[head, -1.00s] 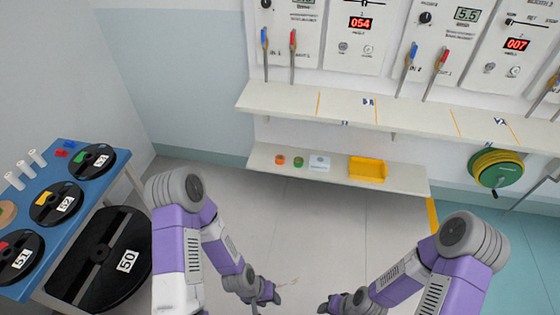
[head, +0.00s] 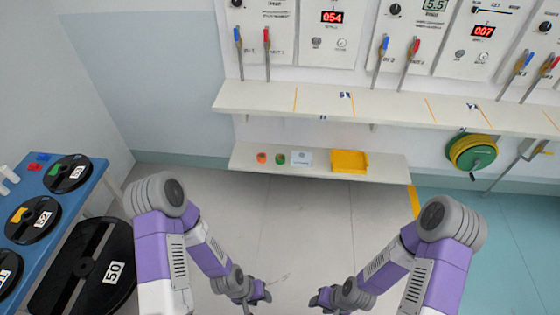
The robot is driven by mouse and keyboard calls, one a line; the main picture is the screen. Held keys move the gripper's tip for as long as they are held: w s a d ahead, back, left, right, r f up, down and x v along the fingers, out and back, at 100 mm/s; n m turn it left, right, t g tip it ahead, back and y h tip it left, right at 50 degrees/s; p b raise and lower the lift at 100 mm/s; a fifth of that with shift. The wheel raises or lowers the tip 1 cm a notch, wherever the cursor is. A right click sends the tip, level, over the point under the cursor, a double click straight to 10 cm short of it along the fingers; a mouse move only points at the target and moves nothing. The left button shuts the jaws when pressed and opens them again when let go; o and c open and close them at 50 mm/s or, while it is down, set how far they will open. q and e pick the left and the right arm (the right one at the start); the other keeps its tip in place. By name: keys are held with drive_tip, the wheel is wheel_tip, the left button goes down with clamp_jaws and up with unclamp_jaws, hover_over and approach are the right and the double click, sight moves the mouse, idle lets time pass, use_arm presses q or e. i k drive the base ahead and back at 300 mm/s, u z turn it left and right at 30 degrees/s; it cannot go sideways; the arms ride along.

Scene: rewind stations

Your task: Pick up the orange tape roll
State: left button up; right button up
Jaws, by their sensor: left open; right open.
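The orange tape roll (head: 262,158) is small and sits at the left end of the low white shelf (head: 390,170) against the back wall. A green roll (head: 280,159) stands just to its right. My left gripper (head: 262,292) is open and empty, well in front of the shelf and low in the picture. My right gripper (head: 318,299) is open and empty, to the right of the left one. Both grippers are far from the orange roll and touch nothing that I can see.
A white labelled box (head: 301,158) and a yellow bin (head: 349,161) share the low shelf. A longer shelf (head: 260,97) overhangs it. A blue cart (head: 50,228) with black reels stands at the left. Grey floor lies clear before the shelf.

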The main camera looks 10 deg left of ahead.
sight(261, 160)
drive_tip(key=u, duration=0.4)
drive_tip(key=i, duration=0.4)
drive_tip(key=u, duration=1.2)
drive_tip(key=i, duration=0.95)
drive_tip(key=z, duration=0.3)
drive_tip(key=i, duration=0.9)
drive_tip(key=z, duration=1.1)
drive_tip(key=i, duration=0.2)
drive_tip(key=z, duration=0.25)
